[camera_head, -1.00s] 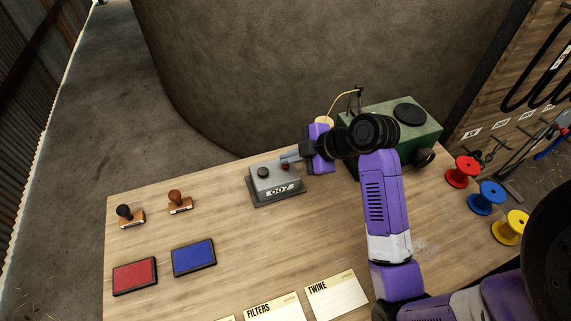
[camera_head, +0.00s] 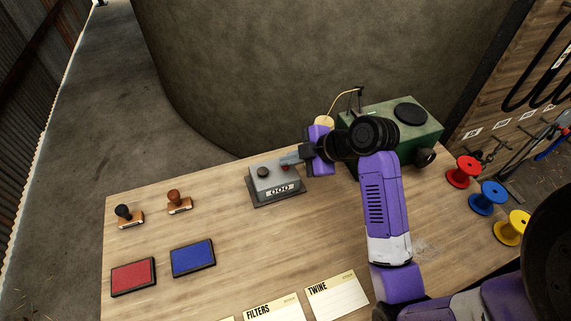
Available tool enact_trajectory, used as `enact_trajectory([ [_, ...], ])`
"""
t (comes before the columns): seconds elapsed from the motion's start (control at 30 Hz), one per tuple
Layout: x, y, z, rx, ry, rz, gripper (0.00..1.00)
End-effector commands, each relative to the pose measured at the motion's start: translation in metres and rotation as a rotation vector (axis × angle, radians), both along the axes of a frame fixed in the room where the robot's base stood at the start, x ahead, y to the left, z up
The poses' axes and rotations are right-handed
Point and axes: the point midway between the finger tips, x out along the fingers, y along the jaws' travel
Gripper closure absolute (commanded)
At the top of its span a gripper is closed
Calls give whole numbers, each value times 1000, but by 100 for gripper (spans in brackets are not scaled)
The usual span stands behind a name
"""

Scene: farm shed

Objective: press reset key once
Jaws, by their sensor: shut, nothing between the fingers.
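A grey counter box (camera_head: 273,186) stands on the wooden bench on a dark base. Its front display (camera_head: 279,190) reads 000. On its top are a dark round key (camera_head: 263,172) at the left and a reddish key (camera_head: 285,168) at the right. My gripper (camera_head: 284,160) is shut and empty, with its fingertips at the reddish key, partly covering it. I cannot tell whether the fingertips touch the key or are just above it.
A green machine (camera_head: 415,128) stands behind my arm. Two stamps (camera_head: 179,202) and red and blue ink pads (camera_head: 193,257) lie at the left. Coloured spools (camera_head: 462,172) stand at the right, and label cards (camera_head: 337,298) lie in front. The bench between is clear.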

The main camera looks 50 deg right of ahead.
Motion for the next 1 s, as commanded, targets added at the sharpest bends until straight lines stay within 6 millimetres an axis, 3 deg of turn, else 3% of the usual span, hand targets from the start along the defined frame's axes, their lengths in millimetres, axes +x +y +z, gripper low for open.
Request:
enact_trajectory([
  [0.3,0,0,1,1,1,-1,100],
  [0.67,0,0,18,0,1,0,100],
  [1.0,0,0,18,0,0,0,100],
])
